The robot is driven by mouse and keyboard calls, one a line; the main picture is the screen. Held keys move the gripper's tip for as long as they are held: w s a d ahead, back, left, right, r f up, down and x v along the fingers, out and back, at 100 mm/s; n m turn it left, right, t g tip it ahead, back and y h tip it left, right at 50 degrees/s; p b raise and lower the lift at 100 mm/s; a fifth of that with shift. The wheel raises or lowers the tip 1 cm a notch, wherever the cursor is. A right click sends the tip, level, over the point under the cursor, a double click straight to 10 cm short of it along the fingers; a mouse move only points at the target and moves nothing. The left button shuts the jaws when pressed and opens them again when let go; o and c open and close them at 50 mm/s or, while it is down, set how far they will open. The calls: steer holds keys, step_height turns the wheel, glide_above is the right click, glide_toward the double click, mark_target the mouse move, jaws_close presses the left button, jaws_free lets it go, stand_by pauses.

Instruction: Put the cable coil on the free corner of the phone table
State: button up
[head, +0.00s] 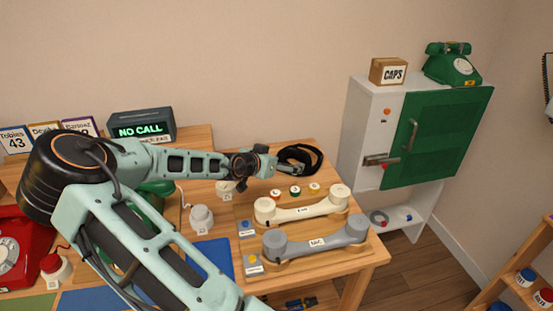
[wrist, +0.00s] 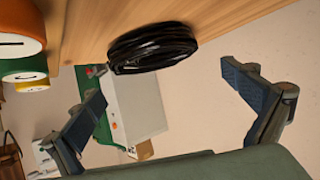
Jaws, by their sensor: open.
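The black cable coil (head: 300,158) lies at the back right corner of the wooden phone table (head: 222,142). In the wrist view the coil (wrist: 152,48) shows against the table top, close to its edge, ahead of the fingers. My gripper (head: 277,163) is just left of the coil in the head view and partly overlaps it there. In the wrist view my gripper (wrist: 165,85) has its two fingers spread wide, with nothing held between them. The coil appears apart from both fingers.
A cream handset (head: 302,207) and a grey handset (head: 316,240) lie in front of the coil, with several small coloured caps (head: 295,190) between. A white cabinet with a green door (head: 438,137) stands right of the table. My arm hides part of the table's left side.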

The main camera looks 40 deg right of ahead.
steer(key=shift+v, duration=1.45)
